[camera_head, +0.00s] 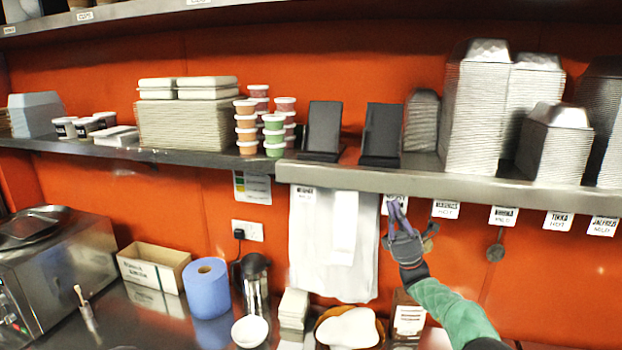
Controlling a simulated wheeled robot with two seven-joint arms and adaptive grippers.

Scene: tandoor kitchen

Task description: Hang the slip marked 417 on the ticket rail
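My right gripper (397,222) is raised in front of the orange wall, just under the steel shelf's front edge. Its fingers point up and overlap a small white printed label or slip (394,203) at that edge. I cannot tell whether they touch it or hold anything. The print is too small to read, and no number 417 can be made out anywhere. Similar white labels, such as one (446,209) to the right, hang along the shelf edge (470,187). No separate ticket rail can be told apart from this edge. My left gripper is not in view.
White bags (312,250) hang left of my gripper. Foil container stacks (480,110) and two black stands (381,130) fill the shelf above. A blue paper roll (208,288) and a cardboard box (153,264) stand below left.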

